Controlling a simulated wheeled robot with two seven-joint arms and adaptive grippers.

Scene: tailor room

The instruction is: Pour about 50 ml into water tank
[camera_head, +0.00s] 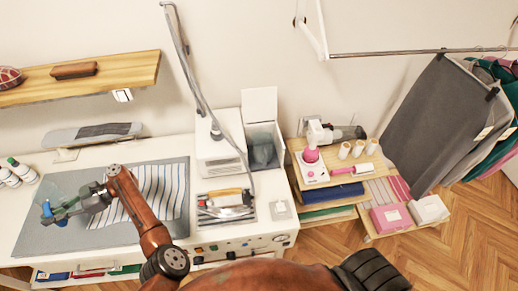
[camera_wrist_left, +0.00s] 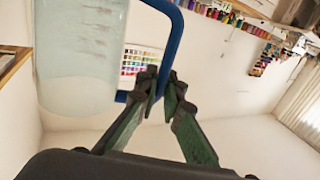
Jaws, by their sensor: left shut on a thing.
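My left gripper (camera_head: 88,203) is over the left part of the grey mat. It is shut on the blue handle (camera_head: 64,211) of a clear jug (camera_head: 52,192). In the left wrist view the fingers (camera_wrist_left: 158,92) close on the blue handle (camera_wrist_left: 176,45), beside the jug's translucent pale wall (camera_wrist_left: 80,60). The water tank (camera_head: 262,150) is a grey, see-through box right of the white steam unit (camera_head: 218,148). Its white lid (camera_head: 259,104) stands up. The jug is well left of the tank. My right gripper is not in view.
An iron (camera_head: 224,201) lies on its rest in front of the steam unit. A hose on a stand (camera_head: 186,60) rises behind it. Striped cloth (camera_head: 172,190) lies on the grey mat (camera_head: 95,235). A pink-and-white machine (camera_head: 311,165) stands on the wooden shelf at right.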

